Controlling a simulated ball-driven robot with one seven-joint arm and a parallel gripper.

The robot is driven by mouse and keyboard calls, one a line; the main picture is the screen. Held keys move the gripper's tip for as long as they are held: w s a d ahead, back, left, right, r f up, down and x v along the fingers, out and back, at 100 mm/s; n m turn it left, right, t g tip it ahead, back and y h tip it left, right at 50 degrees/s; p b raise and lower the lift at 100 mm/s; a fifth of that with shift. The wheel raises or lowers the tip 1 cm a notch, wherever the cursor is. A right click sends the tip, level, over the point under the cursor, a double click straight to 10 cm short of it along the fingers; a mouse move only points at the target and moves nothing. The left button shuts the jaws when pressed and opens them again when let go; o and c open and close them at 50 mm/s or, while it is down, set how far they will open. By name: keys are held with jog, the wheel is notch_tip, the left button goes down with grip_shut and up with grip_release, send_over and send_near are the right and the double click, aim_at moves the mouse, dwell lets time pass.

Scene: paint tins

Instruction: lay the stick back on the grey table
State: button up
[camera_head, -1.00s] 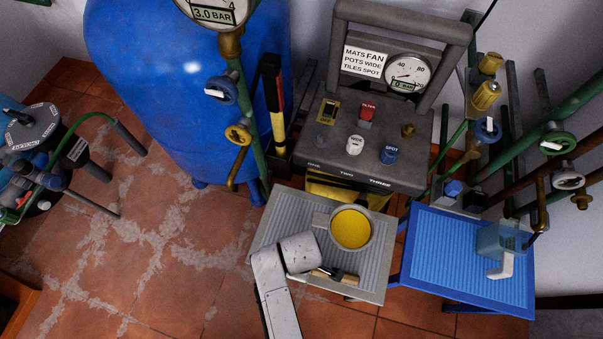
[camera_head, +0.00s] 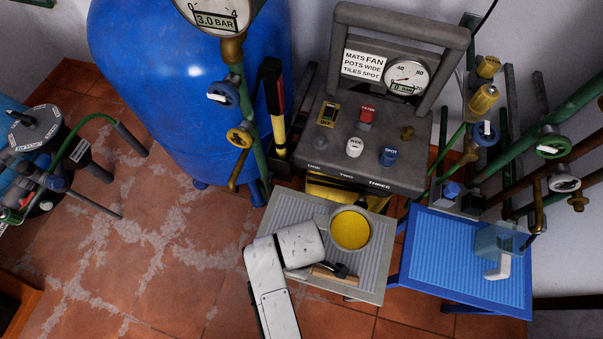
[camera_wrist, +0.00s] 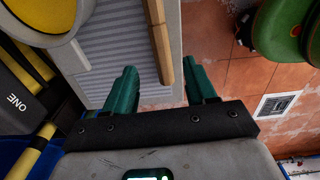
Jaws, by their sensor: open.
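The wooden stick (camera_head: 325,273) lies on the grey table (camera_head: 377,262), near its front edge, in the head view. It also shows in the wrist view (camera_wrist: 158,38), running along the table's edge with its near end between my fingers. My gripper (camera_wrist: 160,66) is open, with one green finger on each side of the stick. In the head view my gripper (camera_head: 342,268) is a small dark shape at the stick's right part, partly hidden by my arm. I see no finger pressing on the stick. A tin of yellow paint (camera_head: 350,230) stands on the grey table behind it.
A blue table (camera_head: 430,267) with a clear container (camera_head: 497,242) stands to the right. A grey control panel (camera_head: 370,150) rises behind the grey table. A large blue tank (camera_head: 170,90) and pipes stand at the back left. Tiled floor is free at left.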

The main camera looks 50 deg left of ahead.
jog(key=shift+r, duration=0.95)
jog(key=w+d+r+m, duration=0.1)
jog(key=w+d+m, duration=0.2)
jog(key=d+m, duration=0.55)
jog(key=w+d+r+m, duration=0.2)
jog(key=w+d+m, duration=0.15)
jog(key=d, duration=0.95)
jog(key=s+d+r+m, duration=0.2)
jog(key=d+m, duration=0.2)
jog(key=d, duration=0.2)
jog(key=s+d+r+m+p, duration=0.1)
jog(key=s+d+r+m, duration=0.2)
jog(key=d+m, duration=0.2)
jog(key=s+d+r+m+t+p, duration=0.1)
jog(key=s+d+r+m, duration=0.1)
jog(key=d, duration=0.5)
jog(key=shift+s+r+m, duration=0.3)
jog(key=shift+s+m, duration=0.35)
jog(key=shift+m, duration=0.55)
